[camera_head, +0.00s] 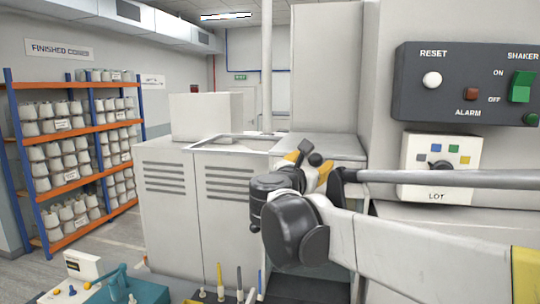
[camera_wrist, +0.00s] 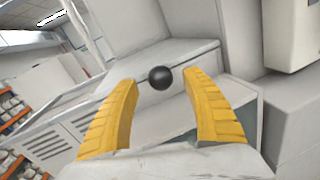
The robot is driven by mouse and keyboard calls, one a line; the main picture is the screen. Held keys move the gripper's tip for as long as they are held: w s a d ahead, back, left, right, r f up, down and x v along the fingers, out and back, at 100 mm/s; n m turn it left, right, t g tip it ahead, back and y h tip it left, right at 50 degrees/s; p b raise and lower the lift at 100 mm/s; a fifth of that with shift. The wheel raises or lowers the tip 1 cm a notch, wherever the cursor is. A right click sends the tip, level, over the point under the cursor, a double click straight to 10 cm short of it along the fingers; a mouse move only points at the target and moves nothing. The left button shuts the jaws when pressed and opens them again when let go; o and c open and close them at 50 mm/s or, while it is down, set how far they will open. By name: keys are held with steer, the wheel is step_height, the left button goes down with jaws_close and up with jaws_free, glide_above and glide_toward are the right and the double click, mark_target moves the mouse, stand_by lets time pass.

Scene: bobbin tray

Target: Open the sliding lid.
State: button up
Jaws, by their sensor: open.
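A pale flat panel, which looks like the sliding lid (camera_head: 335,143), lies on top of the white cabinet, right of a framed opening (camera_head: 235,143). A round black knob (camera_wrist: 161,78) shows in the wrist view, and in the head view (camera_head: 315,159) near the panel's front edge. My gripper (camera_wrist: 160,84) is open, its two yellow fingers on either side of the knob with gaps to both. In the head view my gripper (camera_head: 309,163) is at the cabinet's front upper edge. How the knob joins the panel is hidden.
The white cabinet (camera_head: 160,220) has vent slots. A control box (camera_head: 465,85) and a lot box (camera_head: 440,154) are on the right, near my arm. A rack of bobbins (camera_head: 70,150) stands at the left. A teal device (camera_head: 120,290) is at the lower left.

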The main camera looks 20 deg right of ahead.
steer(key=shift+x, duration=1.65)
steer(key=shift+c, duration=0.4)
jaws_close()
steer(key=w+a, duration=0.7)
steer(key=a, duration=0.3)
steer(key=w+a+b, duration=0.1)
steer(key=w+a, duration=0.6)
steer(key=a, duration=0.4)
steer(key=shift+a, duration=0.15)
steer(key=shift+w, duration=0.15)
steer(key=shift+o, duration=0.4)
jaws_free()
steer(key=v, duration=1.2)
